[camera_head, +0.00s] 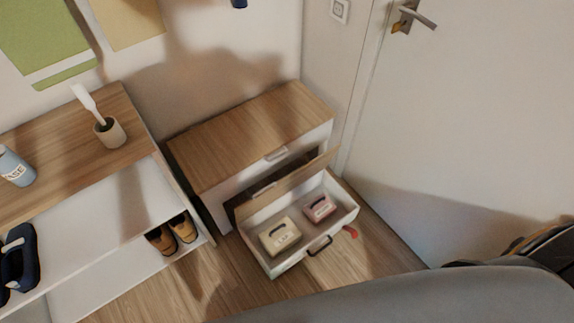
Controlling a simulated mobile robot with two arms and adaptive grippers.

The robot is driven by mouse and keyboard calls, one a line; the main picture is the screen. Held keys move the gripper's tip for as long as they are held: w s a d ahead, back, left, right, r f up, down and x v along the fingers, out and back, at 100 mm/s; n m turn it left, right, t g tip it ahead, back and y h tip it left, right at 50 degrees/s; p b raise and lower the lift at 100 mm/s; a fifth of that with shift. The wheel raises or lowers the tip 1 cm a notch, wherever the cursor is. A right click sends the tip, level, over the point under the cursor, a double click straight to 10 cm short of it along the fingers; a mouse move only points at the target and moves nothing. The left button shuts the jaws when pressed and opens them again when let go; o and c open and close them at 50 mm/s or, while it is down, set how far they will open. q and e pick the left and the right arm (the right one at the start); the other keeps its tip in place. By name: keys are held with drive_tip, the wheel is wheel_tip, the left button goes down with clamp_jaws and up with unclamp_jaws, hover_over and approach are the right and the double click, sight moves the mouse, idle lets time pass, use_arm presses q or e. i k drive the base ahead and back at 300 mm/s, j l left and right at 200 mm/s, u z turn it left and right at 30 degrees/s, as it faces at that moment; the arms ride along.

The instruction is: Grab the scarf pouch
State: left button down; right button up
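A low wooden-topped cabinet (250,125) stands against the wall with its lower drawer (348,212) pulled out. In the drawer lie two small pouch-like items: a cream one (280,236) on the left and a red-pink one (320,207) on the right. Each has a pale label and a dark mark on top. The labels are too small to read, so I cannot tell which is the scarf pouch. The two items lie apart from each other. Neither of my grippers shows in the head view.
A dark drawer handle (320,246) sticks out in front. A small red thing (351,231) shows beside the drawer. On the left, a shelf (135,165) holds a brush pot (110,133), a blue can (15,167) and shoes (172,234). A white door (470,125) is on the right.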

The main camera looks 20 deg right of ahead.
sight(322, 207)
drive_tip(key=k+j+z, duration=0.2)
drive_tip(key=z, duration=0.2)
drive_tip(key=k+j+z, duration=0.15)
drive_tip(key=k+z, duration=0.15)
drive_tip(key=z, duration=0.15)
